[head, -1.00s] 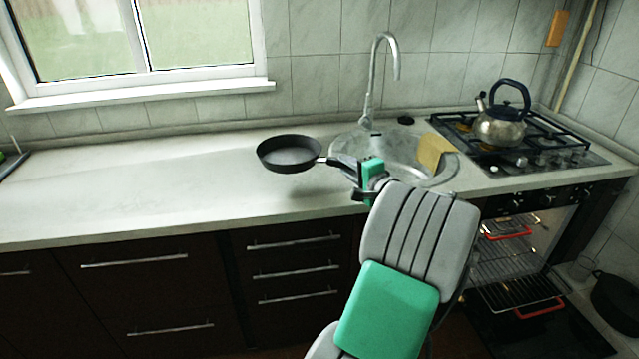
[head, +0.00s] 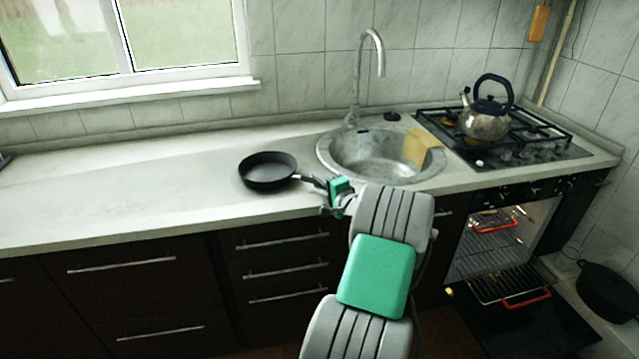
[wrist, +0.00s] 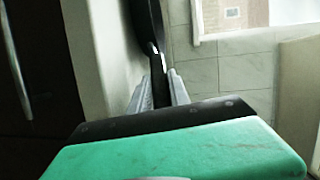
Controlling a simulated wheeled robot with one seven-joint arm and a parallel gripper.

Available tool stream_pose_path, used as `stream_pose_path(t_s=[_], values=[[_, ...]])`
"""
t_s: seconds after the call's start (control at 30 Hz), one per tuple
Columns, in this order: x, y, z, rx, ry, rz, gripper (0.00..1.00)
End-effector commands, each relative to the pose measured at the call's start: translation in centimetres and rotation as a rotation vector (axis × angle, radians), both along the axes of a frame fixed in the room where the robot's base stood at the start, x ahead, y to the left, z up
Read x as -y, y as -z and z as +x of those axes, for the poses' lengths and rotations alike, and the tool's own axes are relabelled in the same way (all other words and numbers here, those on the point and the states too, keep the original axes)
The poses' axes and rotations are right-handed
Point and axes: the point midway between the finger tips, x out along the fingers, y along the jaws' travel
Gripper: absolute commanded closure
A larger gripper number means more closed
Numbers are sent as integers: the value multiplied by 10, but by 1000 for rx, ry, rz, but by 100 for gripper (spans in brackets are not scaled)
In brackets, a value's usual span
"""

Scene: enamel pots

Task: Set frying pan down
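The black frying pan (head: 268,171) is level at the countertop (head: 120,190), just left of the sink, with its handle pointing right toward my arm. It looks to be at or very near the counter surface; I cannot tell whether it touches. My gripper (head: 328,187) is at the handle's end near the counter's front edge. In the wrist view, the two grey fingers (wrist: 158,90) close on either side of the dark handle (wrist: 157,62), and part of the pan shows beyond it.
The round metal sink (head: 340,165) with a tap and a yellow cloth (head: 418,146) lies right of the pan. A kettle (head: 484,118) stands on the gas hob (head: 520,140). The oven below is open with racks out. The counter left of the pan is clear.

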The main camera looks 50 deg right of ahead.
Motion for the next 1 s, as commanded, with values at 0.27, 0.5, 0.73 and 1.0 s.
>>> stream_pose_path(t_s=[0.27,0.5,0.73,1.0], values=[[0,0,0,0,0,0,56],[0,-1,0,0,0,0,56],[-7,-6,-32,1,5,0,56],[-26,-14,-95,0,4,0,56]])
